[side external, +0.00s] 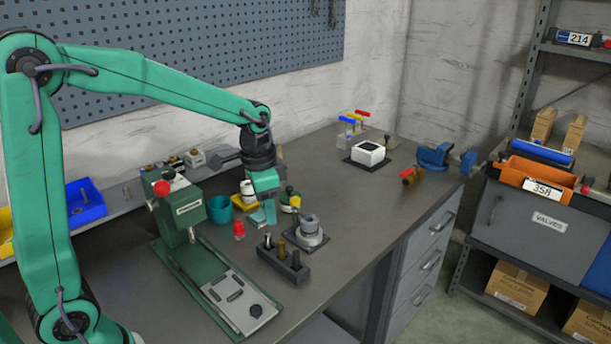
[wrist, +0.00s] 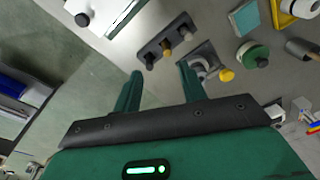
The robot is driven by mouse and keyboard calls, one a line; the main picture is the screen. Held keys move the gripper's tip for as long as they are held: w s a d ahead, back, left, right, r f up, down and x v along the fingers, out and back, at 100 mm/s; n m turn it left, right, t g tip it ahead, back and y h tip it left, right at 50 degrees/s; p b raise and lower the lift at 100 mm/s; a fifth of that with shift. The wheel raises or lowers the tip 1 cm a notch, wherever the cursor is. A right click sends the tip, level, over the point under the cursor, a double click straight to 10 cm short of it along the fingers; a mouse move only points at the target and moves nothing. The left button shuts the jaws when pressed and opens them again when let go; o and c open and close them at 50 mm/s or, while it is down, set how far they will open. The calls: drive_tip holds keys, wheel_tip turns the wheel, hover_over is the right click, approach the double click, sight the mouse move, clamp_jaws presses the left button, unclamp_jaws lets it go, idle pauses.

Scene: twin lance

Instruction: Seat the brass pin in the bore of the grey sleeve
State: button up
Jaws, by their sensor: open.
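The brass pin (side external: 282,248) stands in the middle of a dark rack (side external: 290,273), between two other pins. It also shows in the wrist view (wrist: 167,51), just beyond the fingertips. The grey sleeve (side external: 310,226) stands upright on a dark base plate (side external: 318,242), behind and right of the rack. In the wrist view the sleeve (wrist: 203,63) is partly hidden by my right finger, and its bore is not clear. My gripper (wrist: 160,70) is open and empty, above the bench. In the side view my gripper (side external: 270,212) is above and behind the rack.
A green press (side external: 184,213) with a red knob stands left of the rack. A white block (side external: 368,153) and blue vise (side external: 434,157) are farther right. The bench right of the sleeve is clear.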

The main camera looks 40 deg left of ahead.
drive_tip(key=m+g, duration=0.1)
hover_over(282, 241)
wheel_tip(282, 241, down, 6)
drive_tip(key=shift+r, duration=0.25)
drive_tip(key=shift+f, duration=1.3)
drive_tip(key=shift+f, duration=0.1)
drive_tip(key=shift+f, duration=2.5)
clamp_jaws()
